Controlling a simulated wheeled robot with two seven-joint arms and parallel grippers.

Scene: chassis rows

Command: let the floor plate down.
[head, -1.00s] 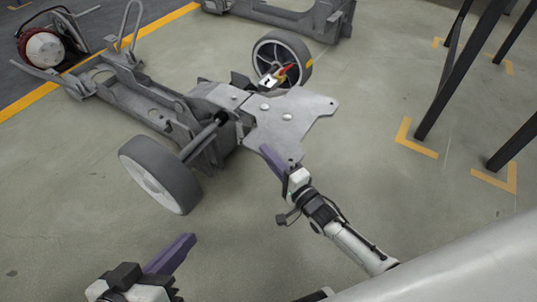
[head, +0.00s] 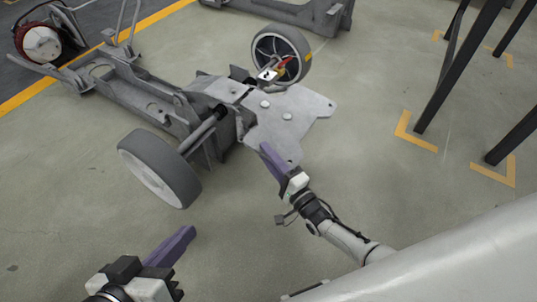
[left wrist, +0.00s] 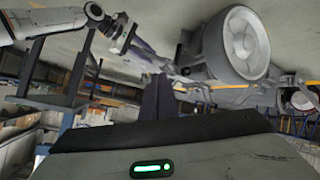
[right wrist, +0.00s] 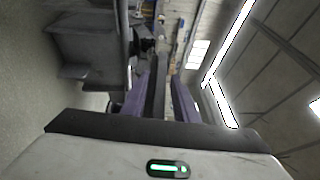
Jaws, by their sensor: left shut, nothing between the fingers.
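The floor plate (head: 290,125) is a flat grey panel with round studs, at the near end of the grey chassis (head: 150,100). A dark seam separates it from the chassis. My right gripper (head: 268,152) is at the plate's near edge. In the right wrist view its two purple fingers (right wrist: 160,78) stand on either side of a thin grey edge, and it appears shut on the plate. My left gripper (head: 184,237) is shut and empty, low at the left, apart from the chassis. Its closed fingers also show in the left wrist view (left wrist: 157,85).
A near wheel (head: 160,168) and a far wheel (head: 280,55) flank the chassis. Black stand legs (head: 460,70) rise at the right. Floor between my arms is clear.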

